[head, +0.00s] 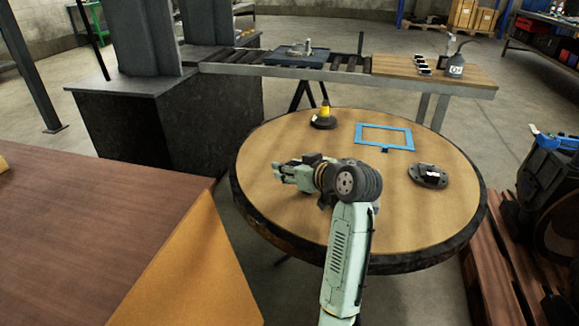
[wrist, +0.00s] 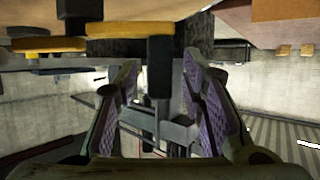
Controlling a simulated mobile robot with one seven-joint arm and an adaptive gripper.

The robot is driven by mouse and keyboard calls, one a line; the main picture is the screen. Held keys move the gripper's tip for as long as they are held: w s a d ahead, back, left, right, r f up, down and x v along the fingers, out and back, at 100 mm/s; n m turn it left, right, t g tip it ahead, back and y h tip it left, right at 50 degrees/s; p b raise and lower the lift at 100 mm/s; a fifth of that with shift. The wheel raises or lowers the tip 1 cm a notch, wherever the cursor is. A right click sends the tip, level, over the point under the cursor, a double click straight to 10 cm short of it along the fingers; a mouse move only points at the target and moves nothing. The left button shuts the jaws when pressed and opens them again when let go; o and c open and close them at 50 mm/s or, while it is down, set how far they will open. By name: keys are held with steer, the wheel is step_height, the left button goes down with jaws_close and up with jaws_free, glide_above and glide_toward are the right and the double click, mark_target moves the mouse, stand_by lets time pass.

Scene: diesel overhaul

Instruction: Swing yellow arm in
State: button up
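A yellow bar (wrist: 130,29) with a rounded yellow part (wrist: 48,45) beside it shows at the top left of the wrist view; it may be the yellow arm. A black post-like piece (wrist: 160,66) stands in line with the gap between my fingers; I cannot tell whether it lies between them or beyond. My gripper (wrist: 155,92) has its two purple-padded fingers apart, with neither clearly touching anything. In the head view my gripper (head: 280,172) points left over the round table, and no yellow arm can be made out there.
The round table (head: 270,205) carries a black base with a yellow top (head: 324,115), a blue frame (head: 385,129) and a dark round part (head: 428,176). A brown worktop (head: 90,240) lies at left. A roller bench (head: 345,75) stands behind.

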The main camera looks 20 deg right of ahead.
steer(key=shift+c, duration=0.2)
jaws_close()
stand_by(0.6)
